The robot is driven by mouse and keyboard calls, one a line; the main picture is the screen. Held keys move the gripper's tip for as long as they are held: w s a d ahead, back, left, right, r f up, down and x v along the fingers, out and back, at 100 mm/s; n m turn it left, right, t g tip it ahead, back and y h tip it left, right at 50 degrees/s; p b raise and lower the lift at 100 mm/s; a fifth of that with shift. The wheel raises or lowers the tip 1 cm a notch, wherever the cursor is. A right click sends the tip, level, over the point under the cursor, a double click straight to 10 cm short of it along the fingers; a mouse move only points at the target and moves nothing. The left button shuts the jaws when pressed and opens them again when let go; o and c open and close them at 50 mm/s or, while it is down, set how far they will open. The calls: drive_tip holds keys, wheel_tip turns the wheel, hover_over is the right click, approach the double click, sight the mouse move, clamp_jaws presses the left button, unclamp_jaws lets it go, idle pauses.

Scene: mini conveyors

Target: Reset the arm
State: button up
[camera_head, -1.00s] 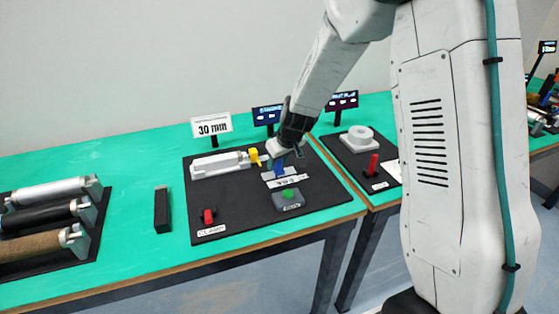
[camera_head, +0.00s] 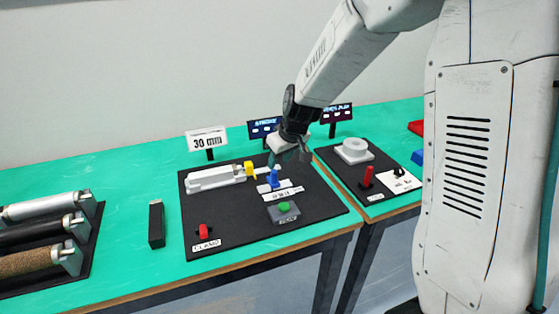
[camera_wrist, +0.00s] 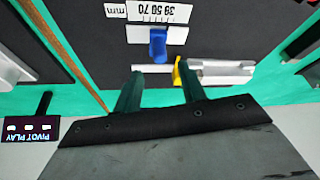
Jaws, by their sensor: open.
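My gripper (camera_head: 287,155) is over the far right part of the black board (camera_head: 235,222) in the head view. In the wrist view my gripper (camera_wrist: 160,88) shows two dark green fingers, apart, with nothing held between them. A blue knob (camera_head: 273,178) stands on the board just below my gripper; in the wrist view the blue knob (camera_wrist: 157,45) is beyond the fingertips, by a printed number scale (camera_wrist: 158,12). A yellow block (camera_head: 249,169) sits at the end of a light grey cylinder (camera_head: 214,178). In the wrist view the yellow block (camera_wrist: 177,72) is near the right finger.
The board also carries a red clamp knob (camera_head: 203,231) and a green button (camera_head: 284,207). A "30 mm" sign (camera_head: 207,139) stands behind. A black block (camera_head: 156,224) and rollers (camera_head: 45,206) are left. A white ring (camera_head: 354,145) and red peg (camera_head: 367,176) are right.

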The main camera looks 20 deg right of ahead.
drive_tip(key=s+r+m+g, duration=0.1)
drive_tip(key=s+r, duration=0.3)
drive_tip(key=s, duration=0.7)
drive_tip(key=s+d+r+m+g+h, duration=0.1)
drive_tip(key=s+r, duration=0.4)
drive_tip(key=s, duration=0.7)
drive_tip(key=s+r+m, duration=0.1)
drive_tip(key=s+r, duration=0.4)
drive_tip(key=s, duration=0.7)
drive_tip(key=shift+s+d+m+g, duration=0.2)
drive_tip(key=shift+d+m+g, duration=0.1)
drive_tip(key=shift+g, duration=0.1)
idle(0.5)
